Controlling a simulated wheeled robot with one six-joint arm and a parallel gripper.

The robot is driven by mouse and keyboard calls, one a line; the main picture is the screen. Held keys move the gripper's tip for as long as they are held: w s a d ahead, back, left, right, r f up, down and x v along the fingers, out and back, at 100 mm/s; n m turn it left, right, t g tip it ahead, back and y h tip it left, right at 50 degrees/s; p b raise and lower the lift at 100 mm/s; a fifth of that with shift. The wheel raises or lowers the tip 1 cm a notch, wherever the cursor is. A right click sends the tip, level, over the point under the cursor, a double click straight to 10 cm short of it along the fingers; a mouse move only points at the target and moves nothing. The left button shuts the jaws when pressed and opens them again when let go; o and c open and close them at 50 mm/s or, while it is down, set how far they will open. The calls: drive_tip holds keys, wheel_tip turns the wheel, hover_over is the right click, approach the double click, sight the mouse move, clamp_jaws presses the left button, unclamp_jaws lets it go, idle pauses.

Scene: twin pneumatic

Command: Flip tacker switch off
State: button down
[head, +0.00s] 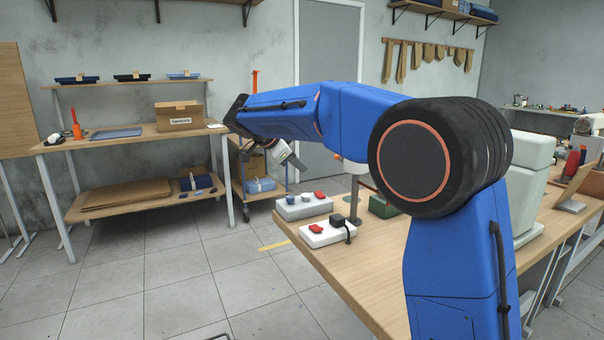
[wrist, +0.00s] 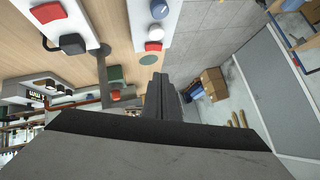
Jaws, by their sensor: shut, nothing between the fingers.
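Two switch boxes stand at the near left corner of the wooden workbench. The white box (head: 343,238) carries a red rocker switch (head: 316,229) and a black plug (head: 338,219) with a cable. In the wrist view both boxes show at the top, with red switches (wrist: 47,13) and (wrist: 153,46). My gripper (head: 303,167) is shut and empty, above and behind the grey box, touching neither.
A dark post (head: 354,200) stands beside the boxes, with a green block (head: 383,207) behind. A cream machine (head: 533,175) is on the right of the bench. A blue cart (head: 262,187) and shelved table (head: 120,138) stand across the open tiled floor.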

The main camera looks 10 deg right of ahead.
hover_over(320, 195)
drive_tip(key=s+a, duration=0.1)
drive_tip(key=a, duration=0.2)
wheel_tip(320, 195, down, 6)
drive_tip(key=shift+d+r, duration=0.1)
drive_tip(key=shift+w+a+f, duration=0.15)
drive_tip(key=shift+w+f, duration=0.05)
drive_tip(key=shift+f, duration=0.35)
drive_tip(key=shift+w+a+f, duration=0.1)
drive_tip(key=shift+w+f, duration=0.05)
drive_tip(key=shift+f, duration=0.4)
drive_tip(key=shift+w+f, duration=0.25)
drive_tip(key=shift+f, duration=0.5)
